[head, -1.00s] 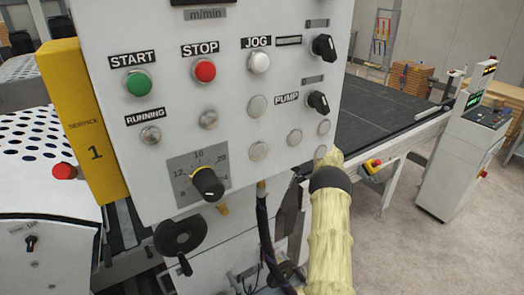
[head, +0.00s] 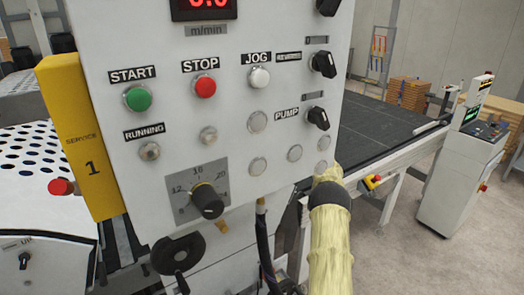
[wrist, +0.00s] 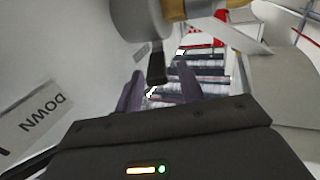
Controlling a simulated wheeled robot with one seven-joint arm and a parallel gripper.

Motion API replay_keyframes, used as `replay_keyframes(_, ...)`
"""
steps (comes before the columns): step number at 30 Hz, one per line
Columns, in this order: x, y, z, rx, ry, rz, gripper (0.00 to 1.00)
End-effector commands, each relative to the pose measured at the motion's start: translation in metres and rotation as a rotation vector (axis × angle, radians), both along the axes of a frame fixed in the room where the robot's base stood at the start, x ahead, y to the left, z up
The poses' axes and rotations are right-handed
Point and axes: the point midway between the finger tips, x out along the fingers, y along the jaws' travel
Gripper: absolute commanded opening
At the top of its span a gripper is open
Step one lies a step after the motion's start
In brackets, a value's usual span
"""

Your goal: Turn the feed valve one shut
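In the wrist view my gripper (wrist: 161,78) is open, with its two dark fingers apart and pointing away from the camera. A dark lever-like handle (wrist: 157,66) hangs from a grey round body (wrist: 140,20) with a brass-coloured part (wrist: 172,9) beside it. The handle's lower end shows between the fingertips; I cannot tell whether they touch it. No label marks this as feed valve one. In the head view my gripper is hidden behind or below the control panel (head: 225,135).
Below the panel is a dark handwheel (head: 178,250). A dark conveyor bed (head: 375,135) extends to the right. In the wrist view, a white wall with a DOWN label (wrist: 42,117) stands close at left, and grey housing (wrist: 270,75) stands at right. Striped rollers (wrist: 200,75) lie beyond the fingers.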

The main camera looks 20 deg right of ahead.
Motion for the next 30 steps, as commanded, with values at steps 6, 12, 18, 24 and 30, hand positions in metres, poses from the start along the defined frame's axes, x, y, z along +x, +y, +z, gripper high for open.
replay_keyframes(6,0.0,-0.001,0.037,-0.004,-0.006,-0.001,0.38)
replay_keyframes(12,0.0,-0.002,0.069,-0.004,-0.003,-0.003,0.38)
replay_keyframes(18,0.0,-0.002,0.083,-0.002,-0.002,-0.002,0.38)
replay_keyframes(24,0.0,-0.002,0.084,-0.001,0.0,-0.002,0.38)
replay_keyframes(30,-0.001,-0.003,0.084,-0.001,-0.001,-0.004,0.17)
